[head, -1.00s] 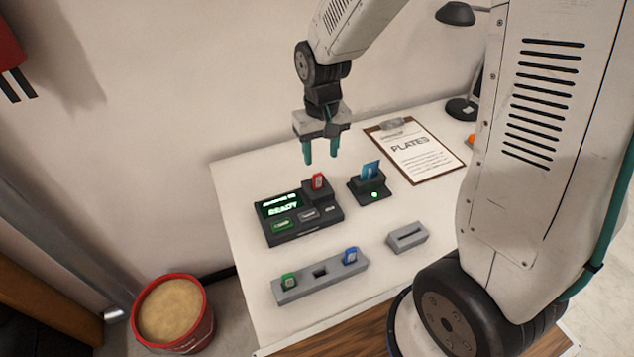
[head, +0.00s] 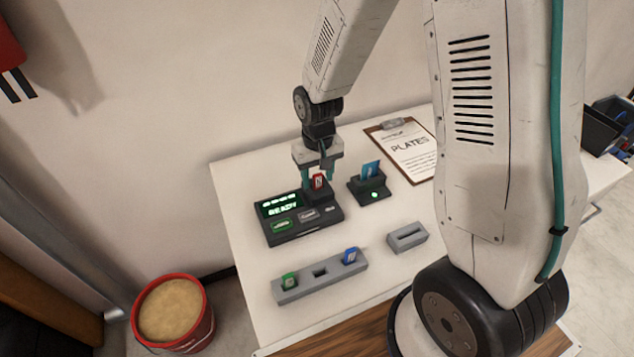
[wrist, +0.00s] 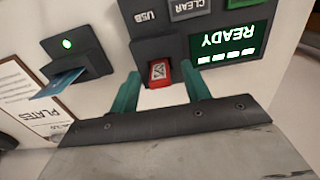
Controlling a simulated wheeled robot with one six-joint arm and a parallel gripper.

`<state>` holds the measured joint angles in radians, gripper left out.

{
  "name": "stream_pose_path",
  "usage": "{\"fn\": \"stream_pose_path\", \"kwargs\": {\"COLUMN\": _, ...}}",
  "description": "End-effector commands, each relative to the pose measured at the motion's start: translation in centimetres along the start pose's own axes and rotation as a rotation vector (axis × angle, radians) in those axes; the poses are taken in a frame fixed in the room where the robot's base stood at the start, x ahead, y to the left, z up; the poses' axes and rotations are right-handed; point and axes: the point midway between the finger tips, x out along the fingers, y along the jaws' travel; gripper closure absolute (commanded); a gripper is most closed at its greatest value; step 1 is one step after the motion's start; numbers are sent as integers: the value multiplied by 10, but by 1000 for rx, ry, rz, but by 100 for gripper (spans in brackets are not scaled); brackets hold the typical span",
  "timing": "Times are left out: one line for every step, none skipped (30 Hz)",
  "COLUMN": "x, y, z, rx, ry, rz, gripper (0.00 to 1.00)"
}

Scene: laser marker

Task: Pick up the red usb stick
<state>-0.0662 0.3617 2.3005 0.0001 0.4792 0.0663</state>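The red usb stick (head: 318,181) stands upright in the raised block at the back right of the black control console (head: 305,228). In the wrist view the red usb stick (wrist: 159,73) sits between the two green fingers of my gripper (wrist: 162,90). The fingers are apart, with a visible gap on each side of the stick. In the head view my gripper (head: 319,176) is low over the console, its fingers around the stick. The stick's lower end is hidden in the block.
A card reader (head: 368,191) holding a blue card stands close to the right of the console. A grey rack (head: 320,278) in front holds a green and a blue stick. A grey slotted block (head: 407,238) and a clipboard (head: 405,150) lie to the right.

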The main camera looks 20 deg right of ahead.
Motion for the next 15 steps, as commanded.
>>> {"fn": "stream_pose_path", "kwargs": {"x": 0, "y": 0, "z": 0, "rx": 0, "ry": 0, "rz": 0, "gripper": 64}}
{"fn": "stream_pose_path", "kwargs": {"x": 0, "y": 0, "z": 0, "rx": 0, "ry": 0, "rz": 0, "gripper": 72}}
{"fn": "stream_pose_path", "kwargs": {"x": 0, "y": 0, "z": 0, "rx": 0, "ry": 0, "rz": 0, "gripper": 83}}
{"fn": "stream_pose_path", "kwargs": {"x": 0, "y": 0, "z": 0, "rx": 0, "ry": 0, "rz": 0, "gripper": 92}}
{"fn": "stream_pose_path", "kwargs": {"x": 0, "y": 0, "z": 0, "rx": 0, "ry": 0, "rz": 0, "gripper": 100}}
{"fn": "stream_pose_path", "kwargs": {"x": 0, "y": 0, "z": 0, "rx": 0, "ry": 0, "rz": 0, "gripper": 100}}
{"fn": "stream_pose_path", "kwargs": {"x": 0, "y": 0, "z": 0, "rx": 0, "ry": 0, "rz": 0, "gripper": 100}}
{"fn": "stream_pose_path", "kwargs": {"x": 0, "y": 0, "z": 0, "rx": 0, "ry": 0, "rz": 0, "gripper": 100}}
{"fn": "stream_pose_path", "kwargs": {"x": 0, "y": 0, "z": 0, "rx": 0, "ry": 0, "rz": 0, "gripper": 100}}
{"fn": "stream_pose_path", "kwargs": {"x": 0, "y": 0, "z": 0, "rx": 0, "ry": 0, "rz": 0, "gripper": 100}}
{"fn": "stream_pose_path", "kwargs": {"x": 0, "y": 0, "z": 0, "rx": 0, "ry": 0, "rz": 0, "gripper": 100}}
{"fn": "stream_pose_path", "kwargs": {"x": 0, "y": 0, "z": 0, "rx": 0, "ry": 0, "rz": 0, "gripper": 100}}
{"fn": "stream_pose_path", "kwargs": {"x": 0, "y": 0, "z": 0, "rx": 0, "ry": 0, "rz": 0, "gripper": 100}}
{"fn": "stream_pose_path", "kwargs": {"x": -1, "y": 0, "z": 0, "rx": 0, "ry": 0, "rz": 0, "gripper": 100}}
{"fn": "stream_pose_path", "kwargs": {"x": -1, "y": 0, "z": 0, "rx": 0, "ry": 0, "rz": 0, "gripper": 100}}
